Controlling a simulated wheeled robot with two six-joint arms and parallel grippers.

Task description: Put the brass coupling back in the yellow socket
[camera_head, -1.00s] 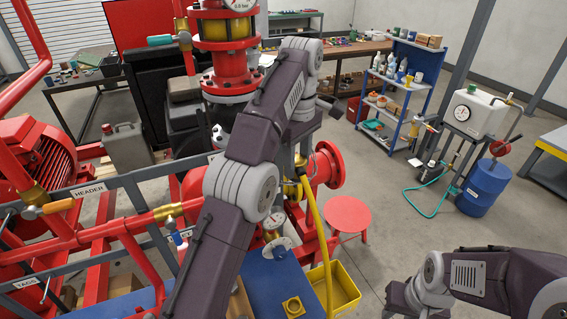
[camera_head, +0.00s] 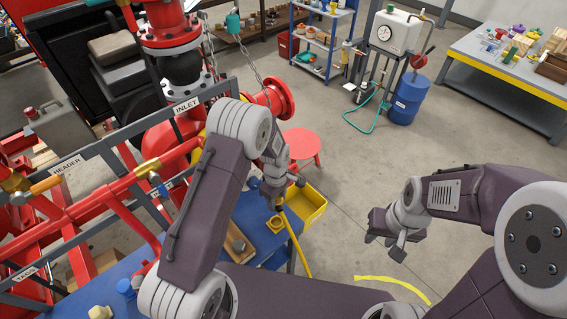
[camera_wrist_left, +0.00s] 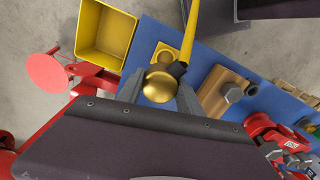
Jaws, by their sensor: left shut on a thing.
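My left gripper (camera_head: 279,190) is shut on the brass coupling (camera_wrist_left: 158,86), a rounded brass piece between its two fingers in the left wrist view. A black collar and the yellow hose (camera_head: 296,241) run from the coupling. The yellow socket (camera_head: 275,223) is a square yellow block on the blue bench top, and it also shows in the left wrist view (camera_wrist_left: 166,52). The coupling appears close to the socket, partly overlapping it in the wrist view; I cannot tell its height above it. My right gripper (camera_head: 385,246) is empty and open over the floor.
A yellow bin (camera_head: 312,203) sits beside the socket at the bench edge. A wooden block with a bolt (camera_wrist_left: 222,92) lies on the bench. The red stool (camera_head: 301,144) and red pipework (camera_head: 120,190) stand close by. Open floor lies to the right.

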